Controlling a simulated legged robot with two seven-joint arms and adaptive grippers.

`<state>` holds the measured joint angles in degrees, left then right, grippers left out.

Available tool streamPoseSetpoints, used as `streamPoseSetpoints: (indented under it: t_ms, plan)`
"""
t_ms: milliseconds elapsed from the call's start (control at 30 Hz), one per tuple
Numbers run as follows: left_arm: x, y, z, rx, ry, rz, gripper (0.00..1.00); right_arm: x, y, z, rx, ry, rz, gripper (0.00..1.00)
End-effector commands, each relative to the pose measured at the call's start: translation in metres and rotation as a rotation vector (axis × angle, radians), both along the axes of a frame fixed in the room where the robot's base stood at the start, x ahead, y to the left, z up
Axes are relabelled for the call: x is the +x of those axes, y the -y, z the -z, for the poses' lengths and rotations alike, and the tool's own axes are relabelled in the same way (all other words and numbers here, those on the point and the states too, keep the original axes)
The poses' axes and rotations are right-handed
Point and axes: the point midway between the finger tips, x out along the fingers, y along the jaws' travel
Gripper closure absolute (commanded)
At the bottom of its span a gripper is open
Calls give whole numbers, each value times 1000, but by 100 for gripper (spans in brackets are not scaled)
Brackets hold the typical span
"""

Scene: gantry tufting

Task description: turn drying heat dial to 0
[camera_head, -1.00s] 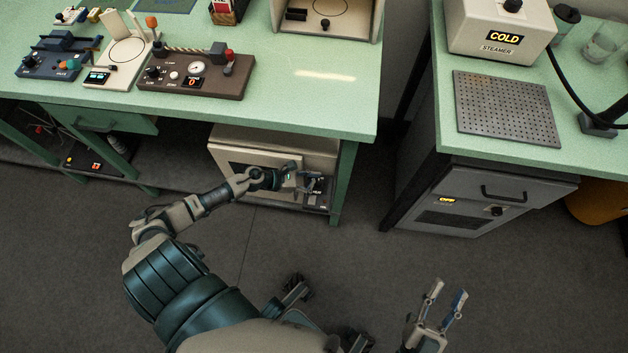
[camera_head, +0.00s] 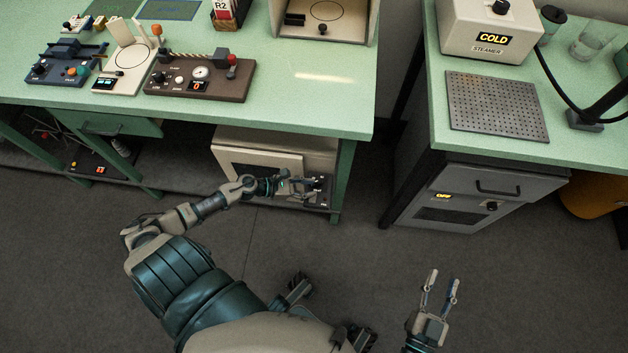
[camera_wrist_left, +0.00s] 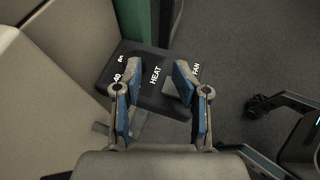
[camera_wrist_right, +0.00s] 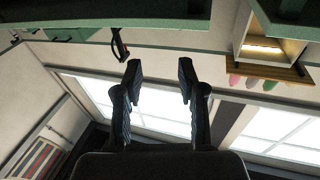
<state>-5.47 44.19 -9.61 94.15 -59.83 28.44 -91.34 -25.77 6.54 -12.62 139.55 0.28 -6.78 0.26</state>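The cream drying cabinet (camera_head: 262,147) stands under the green table in the head view. Its black control panel (camera_head: 318,194) is at its right; in the left wrist view the panel (camera_wrist_left: 150,92) carries the words HEAT and FAN and the number 40. My left gripper (camera_wrist_left: 158,68) is open, with its fingers apart in front of the panel on either side of HEAT. The heat dial itself cannot be made out clearly; the fingers cover part of the panel. My right gripper (camera_head: 443,278) is open and empty above the floor; its spread fingers also show in the right wrist view (camera_wrist_right: 160,65).
A green table leg (camera_head: 343,180) stands right beside the panel. A grey cabinet (camera_head: 455,200) showing OFF stands farther right, below a steamer (camera_head: 492,28) and perforated plate (camera_head: 497,104). Dark floor (camera_head: 370,255) lies open in front.

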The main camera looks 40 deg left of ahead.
Motion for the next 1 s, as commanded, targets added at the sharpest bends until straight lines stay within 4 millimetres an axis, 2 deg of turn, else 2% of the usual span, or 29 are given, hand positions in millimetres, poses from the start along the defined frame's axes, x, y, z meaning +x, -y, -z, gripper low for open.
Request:
streamPoseSetpoints:
  t_ms: [467,1000]
  plan:
    - [-27,-2,-12,-2,1,-2,60,-6,4,33,-75,-245,3,60]
    - [-54,-3,-23,-2,0,-2,60,-25,15,68,-146,-500,8,60]
